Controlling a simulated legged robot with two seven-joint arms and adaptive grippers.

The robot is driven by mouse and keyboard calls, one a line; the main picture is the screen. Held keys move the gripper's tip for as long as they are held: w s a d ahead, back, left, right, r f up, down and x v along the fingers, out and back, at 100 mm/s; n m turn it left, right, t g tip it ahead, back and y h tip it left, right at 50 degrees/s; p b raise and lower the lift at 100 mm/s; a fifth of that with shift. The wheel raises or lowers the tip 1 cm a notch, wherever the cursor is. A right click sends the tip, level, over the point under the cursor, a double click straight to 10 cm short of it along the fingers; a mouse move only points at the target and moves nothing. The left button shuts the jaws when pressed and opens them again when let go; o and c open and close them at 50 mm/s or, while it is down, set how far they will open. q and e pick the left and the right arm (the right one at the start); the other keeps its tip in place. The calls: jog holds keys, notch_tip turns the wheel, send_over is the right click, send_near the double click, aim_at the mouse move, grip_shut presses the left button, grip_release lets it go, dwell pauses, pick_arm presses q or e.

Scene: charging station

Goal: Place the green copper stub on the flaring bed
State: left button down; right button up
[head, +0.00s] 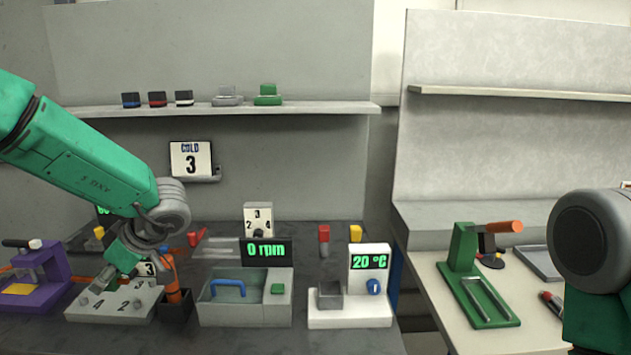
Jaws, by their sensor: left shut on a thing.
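My left gripper (112,274) points down over the grey numbered plate (140,307) at the lower left. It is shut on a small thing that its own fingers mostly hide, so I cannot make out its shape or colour. I cannot pick out the green copper stub for certain. A green stand (480,303) with two rails and an orange handle is on the right bench; a purple stand (48,296) with a yellow pad is at far left. I cannot tell which is the flaring bed. My right gripper is out of view.
A grey basin (230,312) with a blue handle and a white 20 °C unit (365,317) stand right of the plate. A dark cup (175,305) holds an orange tool close by my left gripper. A gap separates the two benches. A shelf (330,107) runs above.

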pick_arm(q)
jog(key=shift+f+m+t, duration=0.3)
jog(key=shift+f+m, duration=0.1)
jog(key=shift+f, duration=0.05)
jog(key=w+d+f+m+t+h+b, duration=0.2)
jog(key=d+f+m+t+h+b, duration=0.1)
jog(key=d+f+m+t+b, duration=0.55)
jog(key=s+d+f+m+h+b, duration=0.1)
jog(key=s+d+f+m+h, duration=0.45)
jog(key=d+f+m, duration=0.45)
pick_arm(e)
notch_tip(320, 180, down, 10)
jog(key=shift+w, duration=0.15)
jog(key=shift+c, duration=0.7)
pick_arm(q)
jog(key=shift+t+h, duration=0.25)
jog(key=shift+t, duration=0.1)
jog(key=s+r, duration=0.1)
jog(key=s+d+r, duration=0.1)
jog(key=s, duration=0.1)
jog(key=s+d+r, duration=0.1)
jog(key=shift+s+r, duration=0.2)
jog(key=shift+r, duration=0.05)
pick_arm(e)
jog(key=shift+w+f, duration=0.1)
pick_arm(q)
jog(key=shift+a, duration=0.1)
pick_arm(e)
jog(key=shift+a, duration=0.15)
